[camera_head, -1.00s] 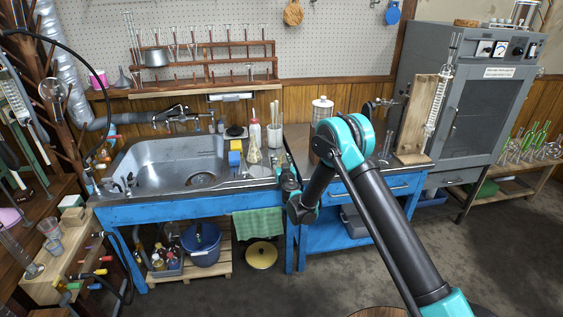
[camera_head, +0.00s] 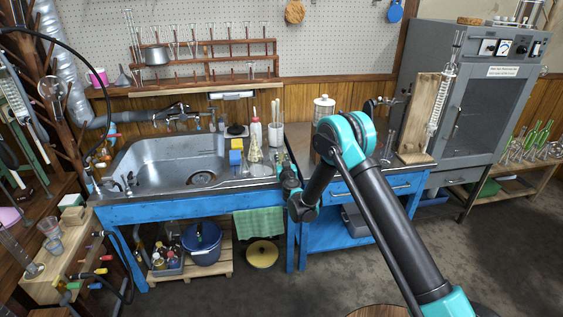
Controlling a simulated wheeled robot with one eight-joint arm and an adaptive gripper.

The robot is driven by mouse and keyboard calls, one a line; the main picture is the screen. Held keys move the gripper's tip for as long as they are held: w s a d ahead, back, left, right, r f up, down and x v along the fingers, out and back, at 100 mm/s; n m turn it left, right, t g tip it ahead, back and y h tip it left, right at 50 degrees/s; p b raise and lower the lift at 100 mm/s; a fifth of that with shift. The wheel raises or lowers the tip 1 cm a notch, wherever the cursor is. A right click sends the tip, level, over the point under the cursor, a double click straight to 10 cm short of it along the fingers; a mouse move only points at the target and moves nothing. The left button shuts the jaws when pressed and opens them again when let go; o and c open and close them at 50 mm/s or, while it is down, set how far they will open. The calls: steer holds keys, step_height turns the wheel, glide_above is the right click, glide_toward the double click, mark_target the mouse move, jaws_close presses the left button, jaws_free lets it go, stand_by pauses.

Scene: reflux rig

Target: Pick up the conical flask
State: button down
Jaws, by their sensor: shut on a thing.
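A conical flask (camera_head: 255,153) of clear glass with pale yellowish contents stands out at the right end of the sink counter, beside the yellow and blue sponges. My gripper (camera_head: 279,170) is at the counter's right front corner, just right of the flask, at the end of my dark and teal arm. It is small and dark in this view. It is shut on the flask, though the finger contact is hard to make out. I cannot tell whether the flask's base touches the counter.
A white squeeze bottle (camera_head: 256,132) and a beaker of rods (camera_head: 275,132) stand close behind the flask. The metal sink (camera_head: 170,160) is to the left.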

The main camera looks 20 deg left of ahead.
steer(key=shift+r, duration=0.1)
step_height(320, 180, up, 20)
stand_by(0.5)
steer(key=shift+s+d, duration=0.1)
steer(key=shift+s, duration=0.05)
